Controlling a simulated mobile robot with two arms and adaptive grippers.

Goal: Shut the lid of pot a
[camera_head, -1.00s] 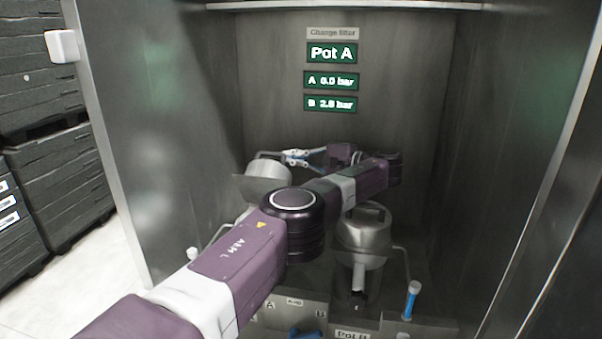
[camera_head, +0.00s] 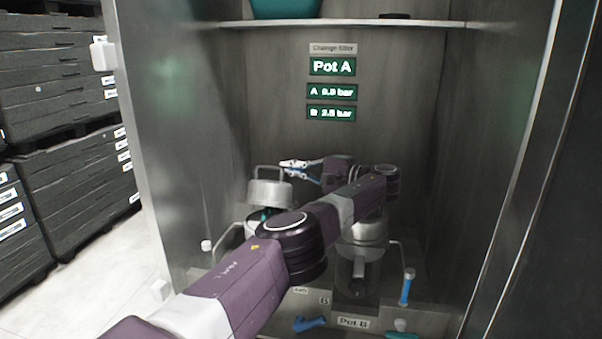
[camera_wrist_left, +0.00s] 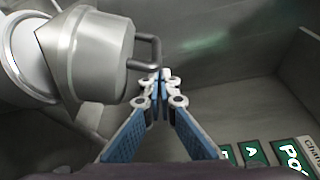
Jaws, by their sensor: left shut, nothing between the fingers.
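Pot A (camera_head: 234,236) is the left metal pot in the head view, partly hidden by my left arm. Its metal lid (camera_head: 268,193), with a bar handle on top, stands above the pot with a dark gap under it showing something teal. The lid looks not seated. My left gripper (camera_head: 287,164) is shut and empty, beside the top of the lid's handle. In the left wrist view the lid (camera_wrist_left: 100,58) and its handle are at upper left, and the blue fingertips (camera_wrist_left: 158,78) are close beside the handle; contact cannot be told. My right gripper is not in view.
Pot B (camera_head: 362,235) stands to the right, behind my left arm. A blue object (camera_head: 310,323) lies on the front ledge. Steel walls enclose the bay, with a shelf and teal bin (camera_head: 285,8) above.

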